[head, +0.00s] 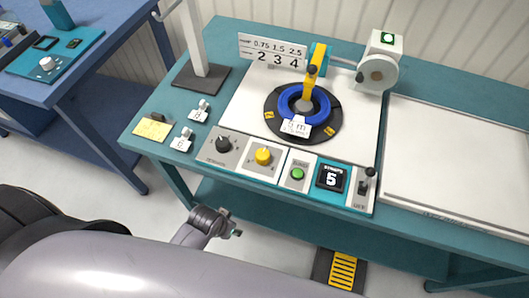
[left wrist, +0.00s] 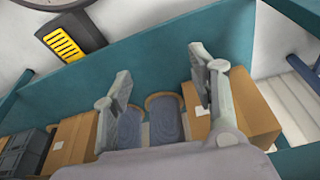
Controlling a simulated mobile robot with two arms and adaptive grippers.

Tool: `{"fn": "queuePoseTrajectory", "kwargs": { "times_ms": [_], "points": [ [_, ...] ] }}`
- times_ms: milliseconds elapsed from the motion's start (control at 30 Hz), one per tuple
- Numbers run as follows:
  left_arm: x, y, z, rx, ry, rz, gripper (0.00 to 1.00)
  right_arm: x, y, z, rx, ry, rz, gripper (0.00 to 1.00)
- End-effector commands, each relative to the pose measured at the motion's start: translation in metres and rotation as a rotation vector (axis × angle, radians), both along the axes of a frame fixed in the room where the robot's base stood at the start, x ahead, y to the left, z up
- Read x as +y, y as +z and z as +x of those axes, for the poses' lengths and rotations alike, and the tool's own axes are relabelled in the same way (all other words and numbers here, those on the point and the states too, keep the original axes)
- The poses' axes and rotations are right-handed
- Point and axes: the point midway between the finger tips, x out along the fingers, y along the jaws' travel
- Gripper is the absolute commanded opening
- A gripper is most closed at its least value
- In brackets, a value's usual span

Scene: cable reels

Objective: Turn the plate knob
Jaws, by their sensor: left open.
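A black knob (head: 223,144) sits on a grey panel and a yellow knob (head: 263,156) on a white-framed panel, both along the front edge of the teal bench. The panel lettering is too small to read, so I cannot tell which is the plate knob. My left gripper (head: 232,230) is small and partly hidden in the head view, in front of and below the bench's front edge, apart from both knobs. In the left wrist view its two fingers (left wrist: 160,68) are spread with nothing between them. My right gripper is not in view.
A green button (head: 297,174), a display reading 5 (head: 331,178) and a lever (head: 366,182) continue the panel row. Behind them is a black plate with a blue ring (head: 284,102) under a yellow arm (head: 316,72). Boxes (left wrist: 70,143) lie below the bench; a yellow-striped pedal (head: 341,271) is on the floor.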

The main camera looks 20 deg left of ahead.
Motion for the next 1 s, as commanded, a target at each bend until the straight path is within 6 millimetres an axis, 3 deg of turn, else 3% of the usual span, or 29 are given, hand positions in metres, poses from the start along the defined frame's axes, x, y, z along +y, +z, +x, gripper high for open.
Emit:
{"fn": "queuePoseTrajectory", "kwargs": {
  "times_ms": [100,433,533,1000],
  "points": [
    [-0.003,0.042,0.008,-0.024,-0.002,-0.007,0.54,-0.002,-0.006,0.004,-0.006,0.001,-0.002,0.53],
    [-0.007,0.132,0.008,-0.067,-0.013,-0.024,0.54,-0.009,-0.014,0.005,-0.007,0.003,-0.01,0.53],
    [-0.018,0.163,0.015,-0.092,-0.041,-0.055,0.54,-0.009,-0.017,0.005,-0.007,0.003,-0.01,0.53],
    [-0.097,0.215,0.079,-0.099,-0.281,-0.215,0.54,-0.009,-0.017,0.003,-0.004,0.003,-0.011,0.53]
  ]
}}
